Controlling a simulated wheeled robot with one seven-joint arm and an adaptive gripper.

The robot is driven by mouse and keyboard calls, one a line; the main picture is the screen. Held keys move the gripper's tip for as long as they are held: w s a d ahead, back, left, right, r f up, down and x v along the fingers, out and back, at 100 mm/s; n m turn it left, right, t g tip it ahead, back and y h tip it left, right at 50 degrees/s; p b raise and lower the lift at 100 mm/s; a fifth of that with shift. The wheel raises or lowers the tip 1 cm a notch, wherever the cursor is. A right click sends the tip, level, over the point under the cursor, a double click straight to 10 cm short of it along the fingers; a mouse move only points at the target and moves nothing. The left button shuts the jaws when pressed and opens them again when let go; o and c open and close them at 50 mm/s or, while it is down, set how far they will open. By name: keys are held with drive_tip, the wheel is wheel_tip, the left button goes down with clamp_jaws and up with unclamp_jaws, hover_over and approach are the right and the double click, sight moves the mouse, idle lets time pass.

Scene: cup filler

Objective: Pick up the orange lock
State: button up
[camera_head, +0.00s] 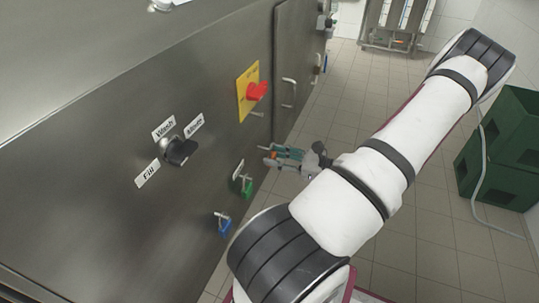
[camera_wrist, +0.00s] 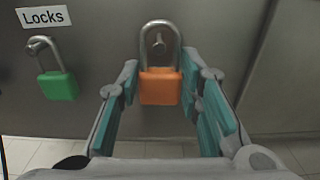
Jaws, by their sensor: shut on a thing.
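The orange lock (camera_wrist: 160,88) is upright in the middle of the wrist view, its grey shackle at the top. A metal hook (camera_wrist: 158,43) on the steel panel shows inside the shackle loop; I cannot tell whether the shackle rests on it. My gripper (camera_wrist: 160,80) has one finger at each side of the orange body and is shut on it. In the head view my gripper (camera_head: 271,156) is close to the machine panel, with only a speck of orange showing between its fingers.
A green lock (camera_wrist: 58,86) hangs on a hook left of the orange one, under a "Locks" label (camera_wrist: 44,16). A blue lock (camera_head: 223,224) hangs nearer in the head view. A red switch (camera_head: 257,91) sits above my gripper. Green crates (camera_head: 502,150) stand right; the tiled floor between is open.

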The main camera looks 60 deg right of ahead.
drive_tip(key=s+d+p, duration=0.1)
drive_tip(key=s+p, duration=0.1)
drive_tip(key=s, duration=1.3)
drive_tip(key=shift+s+p, duration=0.3)
drive_tip(key=shift+s, duration=0.05)
